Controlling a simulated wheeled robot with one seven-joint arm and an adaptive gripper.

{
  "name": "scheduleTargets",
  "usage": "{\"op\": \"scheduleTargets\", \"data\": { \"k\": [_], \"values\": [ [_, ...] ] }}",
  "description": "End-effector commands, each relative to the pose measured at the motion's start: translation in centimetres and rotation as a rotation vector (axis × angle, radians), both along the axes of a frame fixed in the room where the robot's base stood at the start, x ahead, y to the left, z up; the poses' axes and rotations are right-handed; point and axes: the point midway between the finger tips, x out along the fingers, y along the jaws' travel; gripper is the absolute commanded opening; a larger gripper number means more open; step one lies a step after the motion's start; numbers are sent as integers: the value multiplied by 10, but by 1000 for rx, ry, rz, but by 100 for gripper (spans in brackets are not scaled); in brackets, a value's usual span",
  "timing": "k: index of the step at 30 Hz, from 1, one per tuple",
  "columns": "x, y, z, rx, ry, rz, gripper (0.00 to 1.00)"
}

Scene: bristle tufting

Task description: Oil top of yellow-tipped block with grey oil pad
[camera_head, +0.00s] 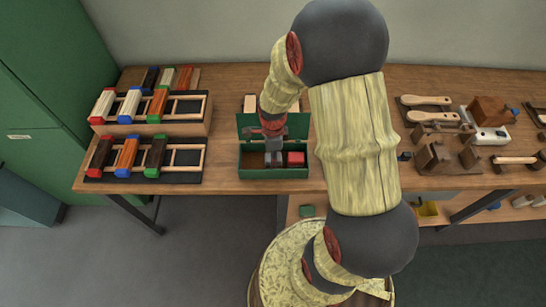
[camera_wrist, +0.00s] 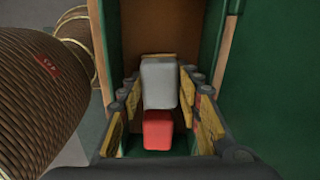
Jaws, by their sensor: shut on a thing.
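The green box (camera_head: 252,174) stands on the bench with its lid (camera_head: 297,121) open at the back. My gripper (camera_head: 273,158) reaches down into it. In the wrist view, the grey oil pad (camera_wrist: 160,82) lies between the fingers of my gripper (camera_wrist: 165,105), which is shut on it. A red pad (camera_wrist: 157,130) sits beside the grey one, and also shows in the head view (camera_head: 296,158). I cannot make out a yellow tip on any block in the head view.
Left of the box, a front rack (camera_head: 187,158) and a raised rack (camera_head: 190,128) hold blocks with red, blue and green ends. More blocks (camera_head: 167,77) lie behind, their ends unclear. Wooden tools (camera_head: 440,158) lie to the right.

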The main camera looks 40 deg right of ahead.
Motion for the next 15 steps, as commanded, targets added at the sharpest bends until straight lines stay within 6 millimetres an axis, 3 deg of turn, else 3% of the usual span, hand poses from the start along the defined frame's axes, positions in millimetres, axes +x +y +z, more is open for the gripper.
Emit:
{"op": "scheduleTargets", "data": {
  "k": [15],
  "values": [
    [-1,0,3,1,3,0,14]
  ]
}}
